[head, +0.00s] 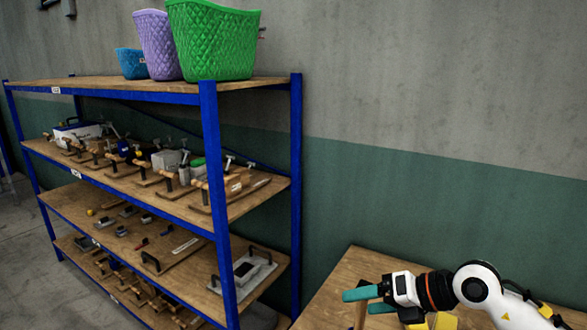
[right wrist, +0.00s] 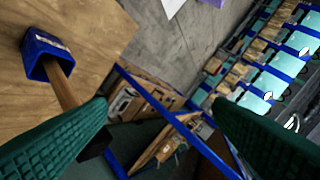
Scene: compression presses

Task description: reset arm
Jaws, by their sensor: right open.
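My right gripper (head: 362,301) is in the lower right of the head view, over a wooden table (head: 345,265). Its two teal fingers are apart, with nothing visibly held between them. In the right wrist view, the ribbed green fingers (right wrist: 161,101) are spread wide. A tool with a blue head (right wrist: 42,52) and brown wooden handle is on the table at the left, close to one finger. The handle passes partly behind that finger, and I cannot tell if they touch. My left gripper is not in view.
A blue-framed shelf rack (head: 209,150) with wooden boards stands at left, holding several tools. A green basket (head: 215,40), a purple basket (head: 158,45) and a blue basket (head: 131,64) stand on top. Yellow pieces (head: 446,321) show by my right arm.

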